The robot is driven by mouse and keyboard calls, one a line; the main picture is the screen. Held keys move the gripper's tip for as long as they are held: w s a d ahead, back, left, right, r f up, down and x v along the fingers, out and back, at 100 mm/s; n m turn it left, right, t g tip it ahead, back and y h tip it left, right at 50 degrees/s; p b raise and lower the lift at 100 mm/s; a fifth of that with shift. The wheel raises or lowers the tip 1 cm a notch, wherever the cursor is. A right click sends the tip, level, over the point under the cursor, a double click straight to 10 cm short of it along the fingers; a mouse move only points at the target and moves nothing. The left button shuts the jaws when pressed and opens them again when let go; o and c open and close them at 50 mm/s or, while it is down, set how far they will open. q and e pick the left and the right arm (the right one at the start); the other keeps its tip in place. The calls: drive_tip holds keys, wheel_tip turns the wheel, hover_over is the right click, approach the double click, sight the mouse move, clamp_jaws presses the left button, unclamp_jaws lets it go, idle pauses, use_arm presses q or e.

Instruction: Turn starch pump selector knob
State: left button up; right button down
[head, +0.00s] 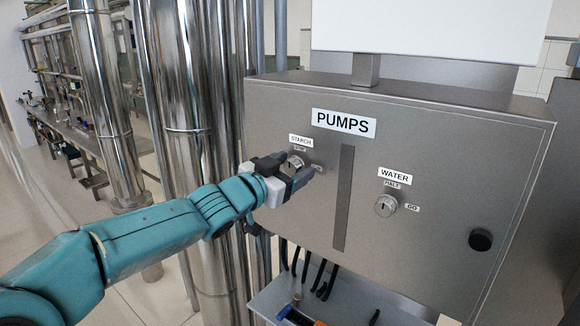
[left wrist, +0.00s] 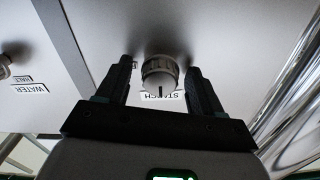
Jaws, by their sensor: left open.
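The starch pump selector knob (head: 295,162) is a round metal knob under the STARCH label (head: 301,140) on the grey PUMPS panel (head: 270,120). My left gripper (head: 298,172) is at this knob, partly covering it in the head view. In the left wrist view the knob (left wrist: 160,76) lies between the two open fingers of my left gripper (left wrist: 160,85), with a visible gap on each side. A dark line marks the knob's face. My right gripper is not in view.
A similar water knob (head: 386,205) sits to the right on the panel, past a dark vertical strip (head: 343,198). A black round button (head: 480,239) is at far right. Shiny pipes (head: 190,110) stand close left. A shelf (head: 350,305) and black cables hang below.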

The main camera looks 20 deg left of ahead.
use_arm(q)
drive_tip(key=c, duration=1.1)
drive_tip(key=shift+o, duration=0.2)
drive_tip(key=shift+m, duration=0.3)
drive_tip(key=m+b, duration=0.1)
drive_tip(key=m, duration=0.2)
drive_tip(key=shift+f+m, duration=0.1)
drive_tip(key=shift+m, duration=0.2)
drive_tip(key=m+b, duration=0.1)
drive_tip(key=m, duration=0.3)
drive_tip(key=shift+m, duration=0.3)
drive_tip(key=m+b, duration=0.1)
drive_tip(key=m, duration=0.3)
drive_tip(key=shift+m, duration=0.3)
drive_tip(key=shift+m+b, duration=0.5)
drive_tip(key=shift+m, duration=1.7)
